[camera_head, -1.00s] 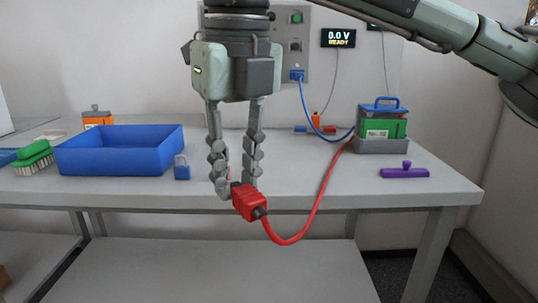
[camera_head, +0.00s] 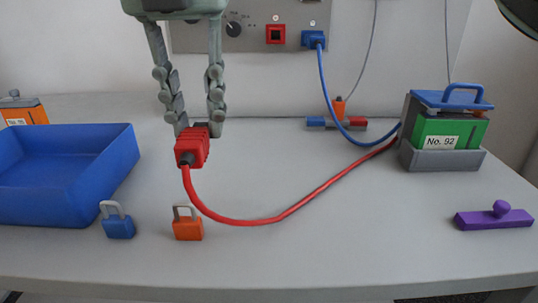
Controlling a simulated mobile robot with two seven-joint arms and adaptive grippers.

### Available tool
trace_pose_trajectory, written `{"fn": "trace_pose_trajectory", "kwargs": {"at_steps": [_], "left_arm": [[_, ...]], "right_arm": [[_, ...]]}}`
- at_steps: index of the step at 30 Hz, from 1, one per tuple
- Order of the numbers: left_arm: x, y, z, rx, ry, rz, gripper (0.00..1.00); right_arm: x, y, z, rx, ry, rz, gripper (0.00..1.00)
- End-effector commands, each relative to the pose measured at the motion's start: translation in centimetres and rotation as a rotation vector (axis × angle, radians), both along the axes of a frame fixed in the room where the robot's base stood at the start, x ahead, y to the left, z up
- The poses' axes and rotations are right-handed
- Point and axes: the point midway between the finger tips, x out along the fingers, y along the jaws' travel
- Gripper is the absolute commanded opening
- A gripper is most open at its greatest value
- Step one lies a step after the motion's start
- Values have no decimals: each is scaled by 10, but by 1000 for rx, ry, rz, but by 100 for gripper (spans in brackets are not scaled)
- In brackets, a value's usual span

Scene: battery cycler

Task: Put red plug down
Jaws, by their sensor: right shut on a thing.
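The red plug (camera_head: 191,147) is a red block with a dark end, held a little above the middle of the table. My right gripper (camera_head: 197,128) comes down from above and its two fingers are shut on the plug. A red cable (camera_head: 262,221) runs from the plug, droops to the table and curves up to the green battery (camera_head: 448,135) in its grey holder (camera_head: 440,158). The red socket (camera_head: 275,34) on the wall panel is empty. My left gripper is not in view.
A blue plug (camera_head: 314,39) sits in the panel, its blue cable running to the battery. A blue bin (camera_head: 62,177), blue padlock (camera_head: 117,222) and orange padlock (camera_head: 188,225) stand at left and front. A purple handled block (camera_head: 494,217) lies right. A red-and-blue rest (camera_head: 337,122) stands behind. The centre is clear.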

Motion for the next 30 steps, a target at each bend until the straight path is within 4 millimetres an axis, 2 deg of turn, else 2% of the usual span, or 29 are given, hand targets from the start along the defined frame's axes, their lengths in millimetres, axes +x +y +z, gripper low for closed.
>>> {"fn": "trace_pose_trajectory", "kwargs": {"at_steps": [5,11,16,23,30], "left_arm": [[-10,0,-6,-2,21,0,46],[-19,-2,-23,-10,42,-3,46],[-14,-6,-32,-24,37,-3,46],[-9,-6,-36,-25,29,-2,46],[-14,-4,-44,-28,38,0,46]], "right_arm": [[20,-20,-16,1,4,-5,0],[54,-52,-44,1,3,-6,0],[75,-71,-61,1,2,-3,0],[84,-79,-74,0,1,1,0],[84,-79,-105,0,2,-2,0]]}}
